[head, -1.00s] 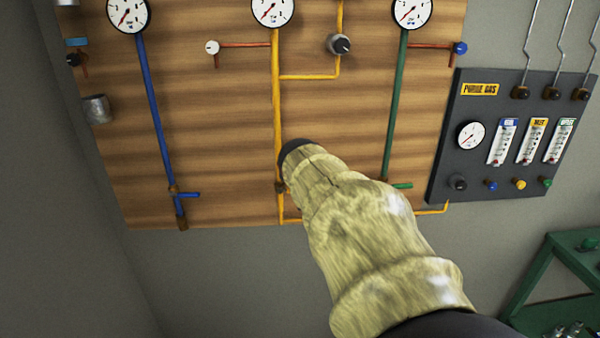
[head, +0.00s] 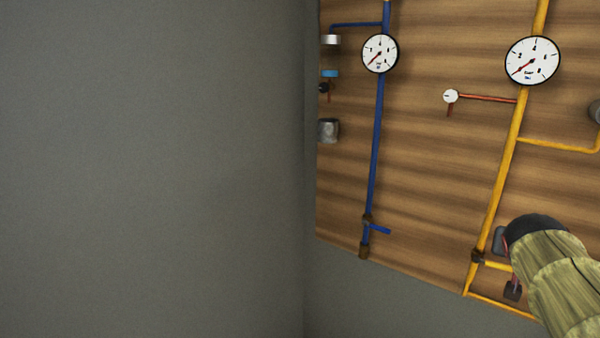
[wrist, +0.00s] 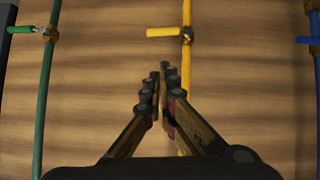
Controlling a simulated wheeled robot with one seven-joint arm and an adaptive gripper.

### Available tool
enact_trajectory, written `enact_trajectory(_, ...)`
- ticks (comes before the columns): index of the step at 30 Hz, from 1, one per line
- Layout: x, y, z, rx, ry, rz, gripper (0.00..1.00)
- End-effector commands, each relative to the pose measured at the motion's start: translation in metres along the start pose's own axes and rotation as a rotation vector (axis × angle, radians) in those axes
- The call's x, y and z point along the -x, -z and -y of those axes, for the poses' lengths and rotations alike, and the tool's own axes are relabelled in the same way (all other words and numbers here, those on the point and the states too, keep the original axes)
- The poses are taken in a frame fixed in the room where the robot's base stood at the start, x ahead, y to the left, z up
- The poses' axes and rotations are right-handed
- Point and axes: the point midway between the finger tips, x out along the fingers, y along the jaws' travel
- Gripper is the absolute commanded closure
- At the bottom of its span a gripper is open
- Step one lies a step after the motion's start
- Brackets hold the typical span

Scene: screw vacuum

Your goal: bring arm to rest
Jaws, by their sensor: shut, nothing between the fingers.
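My arm, in a camouflage sleeve, shows at the lower right of the head view. My gripper (wrist: 163,72) shows in the wrist view with its two fingers closed together and nothing between them. It points at the wooden board (wrist: 95,75), near the yellow pipe (wrist: 186,60) and below the yellow valve handle (wrist: 163,32) in that picture. I cannot tell the gap to the board. In the head view the gripper is mostly hidden by the arm; the yellow pipe (head: 507,160) runs just left of it.
The board holds a blue pipe (head: 375,150) with a gauge (head: 380,53), another gauge (head: 533,60) on the yellow pipe, and a white knob (head: 451,96). In the wrist view a green pipe (wrist: 47,90) stands left. A bare grey wall (head: 150,170) fills the head view's left.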

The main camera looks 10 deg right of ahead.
Motion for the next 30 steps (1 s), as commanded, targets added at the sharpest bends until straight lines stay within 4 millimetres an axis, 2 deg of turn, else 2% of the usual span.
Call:
enact_trajectory(2,0.0,-0.003,-0.001,0.022,-0.004,0.011,1.0)
enact_trajectory(5,-0.002,-0.028,-0.003,0.05,-0.01,0.083,1.0)
enact_trajectory(8,0.003,-0.068,-0.003,0.069,-0.007,0.18,1.0)
enact_trajectory(11,0.021,-0.109,0.01,0.1,0.027,0.273,1.0)
enact_trajectory(17,0.075,-0.182,0.065,0.205,0.163,0.409,1.0)
enact_trajectory(21,0.125,-0.234,0.107,0.309,0.296,0.476,1.0)
enact_trajectory(24,0.159,-0.266,0.131,0.383,0.392,0.5,1.0)
enact_trajectory(27,0.189,-0.289,0.15,0.447,0.478,0.5,1.0)
enact_trajectory(30,0.212,-0.299,0.165,0.501,0.549,0.473,1.0)
